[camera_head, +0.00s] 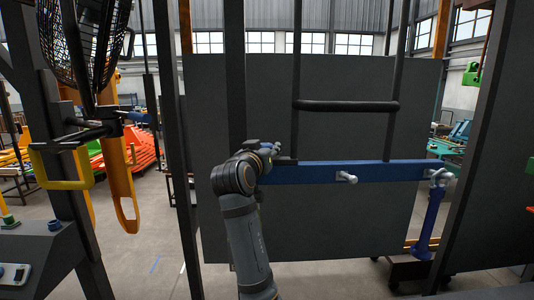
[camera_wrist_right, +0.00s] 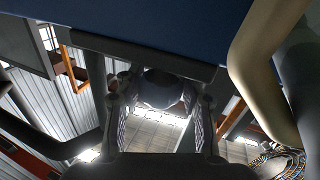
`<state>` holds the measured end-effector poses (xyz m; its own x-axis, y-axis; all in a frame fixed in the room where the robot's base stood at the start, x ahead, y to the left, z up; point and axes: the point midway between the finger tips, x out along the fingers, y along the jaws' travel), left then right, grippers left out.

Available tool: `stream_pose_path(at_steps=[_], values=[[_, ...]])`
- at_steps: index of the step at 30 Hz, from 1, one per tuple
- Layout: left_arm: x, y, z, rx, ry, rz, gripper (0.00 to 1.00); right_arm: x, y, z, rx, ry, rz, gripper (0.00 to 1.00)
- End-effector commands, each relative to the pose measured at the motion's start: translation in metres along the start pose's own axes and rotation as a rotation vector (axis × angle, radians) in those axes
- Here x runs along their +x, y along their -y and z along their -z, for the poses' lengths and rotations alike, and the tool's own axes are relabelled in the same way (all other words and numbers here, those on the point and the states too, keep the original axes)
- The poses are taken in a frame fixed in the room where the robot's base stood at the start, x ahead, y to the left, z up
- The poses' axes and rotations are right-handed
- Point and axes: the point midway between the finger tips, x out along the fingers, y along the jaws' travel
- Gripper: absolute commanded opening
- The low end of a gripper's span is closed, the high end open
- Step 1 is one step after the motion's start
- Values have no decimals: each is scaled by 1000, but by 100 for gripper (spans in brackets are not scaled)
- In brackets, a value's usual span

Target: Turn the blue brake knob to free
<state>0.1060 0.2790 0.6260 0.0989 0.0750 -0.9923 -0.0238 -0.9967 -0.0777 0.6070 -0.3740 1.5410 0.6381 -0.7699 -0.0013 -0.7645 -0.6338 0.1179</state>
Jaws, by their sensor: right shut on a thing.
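My right gripper (camera_head: 268,150) is at the left end of a blue crossbar (camera_head: 310,173), with its arm rising from below. In the right wrist view my right gripper (camera_wrist_right: 160,105) has its two fingers on either side of a rounded, dark grey-blue knob (camera_wrist_right: 162,88), just below a wide blue surface (camera_wrist_right: 140,30). It is shut on this knob. In the head view the wrist and gripper hide most of the knob, so how far it is turned cannot be told. My left gripper is not in view.
A pale grey handle (camera_head: 347,177) sticks out of the crossbar to the right. A blue post (camera_head: 430,222) hangs at its right end. A dark panel (camera_head: 330,220) stands behind. A console (camera_head: 35,258) with buttons and a yellow handle (camera_head: 62,184) are at the left.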

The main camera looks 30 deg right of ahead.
Motion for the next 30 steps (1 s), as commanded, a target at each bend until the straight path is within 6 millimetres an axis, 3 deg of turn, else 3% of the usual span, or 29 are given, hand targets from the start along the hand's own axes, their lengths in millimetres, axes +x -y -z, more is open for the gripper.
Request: stream_pose_path(at_steps=[11,27,28,30], values=[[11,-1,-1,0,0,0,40,0,0,-3,0,19,-131,6],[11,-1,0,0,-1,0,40,0,0,-2,0,22,-147,6],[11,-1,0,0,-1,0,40,0,0,-2,0,22,-146,42],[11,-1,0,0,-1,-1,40,0,0,-2,0,21,-146,51]])
